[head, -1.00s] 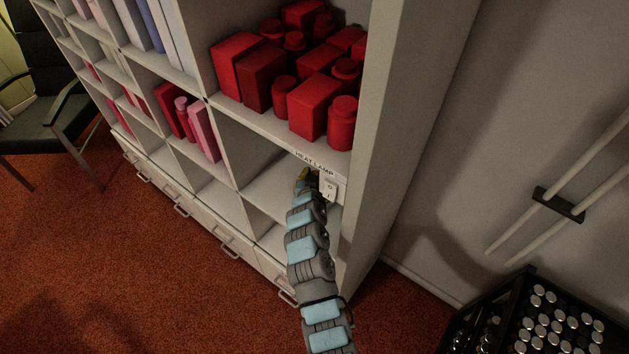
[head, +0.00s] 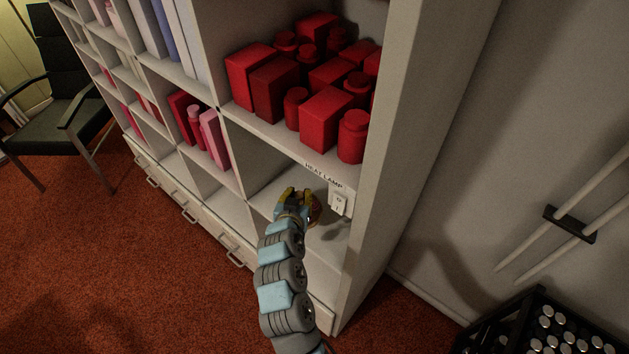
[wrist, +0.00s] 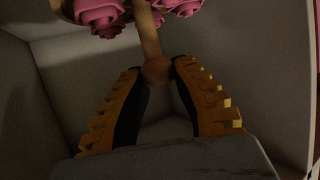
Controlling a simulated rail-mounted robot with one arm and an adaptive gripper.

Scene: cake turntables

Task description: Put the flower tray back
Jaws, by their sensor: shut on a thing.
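The flower tray (wrist: 148,35) shows at the top of the wrist view. It has a tan handle with a rounded end, and several pink rose-like flowers (wrist: 98,14) sit on it; most of the tray is cut off by the frame. My gripper (wrist: 159,72) is shut on the rounded end of the handle. In the head view my gripper (head: 294,197) is at the open front of the lower right shelf compartment. A small brownish part of the tray (head: 315,209) shows just beyond it; the rest is hidden.
Red boxes and jars (head: 325,118) fill the compartment above. The shelf's side panel (head: 405,150) stands at right. A black crate (head: 540,310) is on the floor.

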